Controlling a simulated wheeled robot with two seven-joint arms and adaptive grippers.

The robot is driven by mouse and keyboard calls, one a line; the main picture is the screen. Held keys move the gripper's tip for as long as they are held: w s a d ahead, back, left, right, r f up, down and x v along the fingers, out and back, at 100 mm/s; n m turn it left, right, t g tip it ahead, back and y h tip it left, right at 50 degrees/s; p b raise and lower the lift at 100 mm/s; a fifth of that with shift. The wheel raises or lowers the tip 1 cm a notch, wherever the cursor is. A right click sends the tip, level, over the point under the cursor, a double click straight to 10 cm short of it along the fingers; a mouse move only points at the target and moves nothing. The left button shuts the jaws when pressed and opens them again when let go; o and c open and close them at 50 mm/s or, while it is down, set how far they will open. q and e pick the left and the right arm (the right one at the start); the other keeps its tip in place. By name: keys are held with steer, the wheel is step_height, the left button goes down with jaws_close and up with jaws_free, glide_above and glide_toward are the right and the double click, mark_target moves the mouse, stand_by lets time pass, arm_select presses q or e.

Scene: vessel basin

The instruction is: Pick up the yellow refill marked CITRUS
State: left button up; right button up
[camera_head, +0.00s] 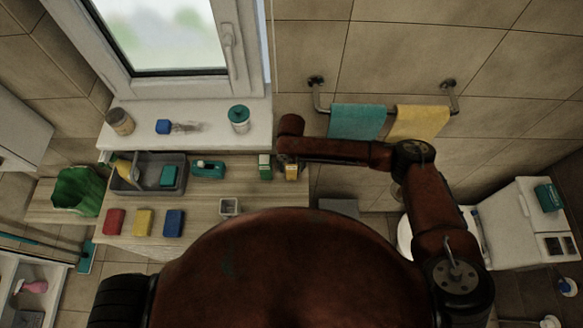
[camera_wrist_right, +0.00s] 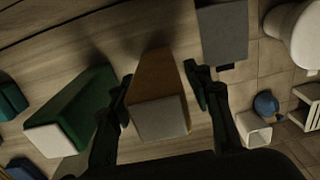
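The yellow refill (camera_head: 291,172) is an orange-yellow box with a pale end, standing near the right end of the wooden counter. It also shows in the right wrist view (camera_wrist_right: 158,98); no CITRUS lettering is readable. My right gripper (camera_wrist_right: 159,78) is open, with one finger on each side of this refill. A narrow gap shows at the right finger; whether the left finger touches cannot be told. In the head view my right forearm hides most of the gripper. My left gripper is not in view.
A green refill (camera_wrist_right: 75,110) with a white end stands close to the left finger. A teal dispenser (camera_head: 208,170) and a grey basin (camera_head: 176,187) lie farther left. Red, yellow and blue blocks (camera_head: 174,222) line the front. A small white cup (camera_head: 229,207) stands nearby.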

steer(key=c, duration=1)
steer(key=shift+r, duration=0.1)
